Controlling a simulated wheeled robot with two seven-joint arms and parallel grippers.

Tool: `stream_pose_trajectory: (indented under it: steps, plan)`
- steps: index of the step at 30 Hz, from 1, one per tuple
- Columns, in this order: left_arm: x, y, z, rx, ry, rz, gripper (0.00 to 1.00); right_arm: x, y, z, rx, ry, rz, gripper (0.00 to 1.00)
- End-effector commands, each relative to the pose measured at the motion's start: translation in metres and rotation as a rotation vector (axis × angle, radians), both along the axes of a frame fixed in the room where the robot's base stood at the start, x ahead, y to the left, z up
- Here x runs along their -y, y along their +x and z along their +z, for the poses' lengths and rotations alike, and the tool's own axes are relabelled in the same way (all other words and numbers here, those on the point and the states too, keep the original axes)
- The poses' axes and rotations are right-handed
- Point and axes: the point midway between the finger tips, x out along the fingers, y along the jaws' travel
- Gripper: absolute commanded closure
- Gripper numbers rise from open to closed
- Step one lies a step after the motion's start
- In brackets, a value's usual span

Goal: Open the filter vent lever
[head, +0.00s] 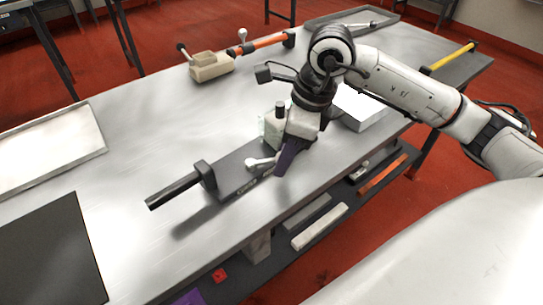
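A dark grey filter unit (228,172) lies on the metal table, with a black rod (172,191) sticking out at its left end. A small white lever (262,162) with a rounded end sits on top of the unit, towards its right. My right gripper (284,167) comes down from the upper right, its dark purple finger just to the right of the lever. I cannot tell whether finger and lever touch. The gripper's opening is hidden by its angle. A pale, see-through block (270,130) stands behind, partly covered by the gripper. My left gripper is not in view.
A beige device (210,67) with an orange-handled tool (262,43) lies at the back. An empty tray (45,150) and a black mat (50,255) are at the left. A white box (362,108) stands behind my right wrist. The table's middle left is clear.

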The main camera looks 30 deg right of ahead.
Motion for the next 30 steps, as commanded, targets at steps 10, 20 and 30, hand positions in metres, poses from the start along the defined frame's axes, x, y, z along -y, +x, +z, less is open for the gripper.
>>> stream_pose_trajectory:
  steps: [10,20,30]
  plan:
    - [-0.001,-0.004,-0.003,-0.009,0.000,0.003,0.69,-0.002,-0.001,0.000,0.000,0.000,-0.023,0.99]
    - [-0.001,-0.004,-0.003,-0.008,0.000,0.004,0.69,-0.010,-0.008,0.000,0.001,-0.001,-0.181,0.99]
    - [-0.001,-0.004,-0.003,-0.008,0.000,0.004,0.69,-0.012,-0.010,0.000,0.000,0.000,-0.222,0.99]
